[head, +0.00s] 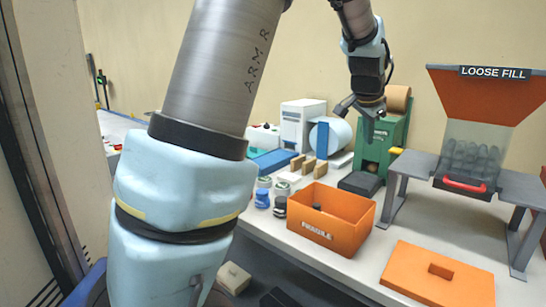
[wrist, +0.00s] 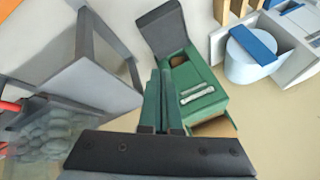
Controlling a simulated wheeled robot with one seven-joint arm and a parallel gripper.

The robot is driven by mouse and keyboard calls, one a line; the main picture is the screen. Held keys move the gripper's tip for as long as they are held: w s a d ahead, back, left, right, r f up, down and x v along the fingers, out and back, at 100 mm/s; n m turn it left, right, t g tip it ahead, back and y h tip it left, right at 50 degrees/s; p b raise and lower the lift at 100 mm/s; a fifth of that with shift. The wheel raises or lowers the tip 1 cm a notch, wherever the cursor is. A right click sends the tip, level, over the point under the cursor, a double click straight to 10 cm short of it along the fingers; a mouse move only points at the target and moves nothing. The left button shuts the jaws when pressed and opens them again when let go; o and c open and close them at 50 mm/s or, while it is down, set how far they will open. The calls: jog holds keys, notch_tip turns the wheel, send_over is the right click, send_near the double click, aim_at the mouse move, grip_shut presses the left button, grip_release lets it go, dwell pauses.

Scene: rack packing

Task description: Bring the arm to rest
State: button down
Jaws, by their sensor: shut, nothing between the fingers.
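My arm rises through the left of the head view and bends over the table. My gripper (head: 362,110) hangs in the air at upper right, in front of the green machine (head: 378,145). In the wrist view my gripper (wrist: 163,85) shows its two fingers close together with nothing held between them. The green machine also shows just beyond the fingers in the wrist view (wrist: 207,100). I cannot tell the exact gap between the fingers and the machine.
An orange FRAGILE box (head: 330,222) with a small dark item inside stands on the table. Its orange lid (head: 438,278) lies at front right. The LOOSE FILL hopper (head: 490,95) stands at right over a grey stand (head: 395,200). Jars (head: 262,198) and a white printer-like unit (head: 302,120) stand left.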

jog(key=s+a+f+n+g+y, duration=0.1)
jog(key=s+a+f+n, duration=0.25)
jog(key=a, duration=0.55)
jog(key=s+a+f+n+y, duration=0.1)
jog(key=s+a+f+n, duration=0.25)
jog(key=a, duration=0.55)
jog(key=s+a+f+n+g, duration=0.1)
jog(key=s+a+f+n, duration=0.25)
jog(key=a, duration=0.55)
jog(key=s+a+f+n+g+y, duration=0.1)
jog(key=s+a+f+n+g, duration=0.1)
jog(key=s+a+f, duration=0.2)
jog(key=s, duration=0.3)
jog(key=shift+s+a+f, duration=0.2)
jog(key=shift+s+a, duration=0.2)
jog(key=shift+w+n, duration=0.1)
jog(key=shift+n, duration=0.15)
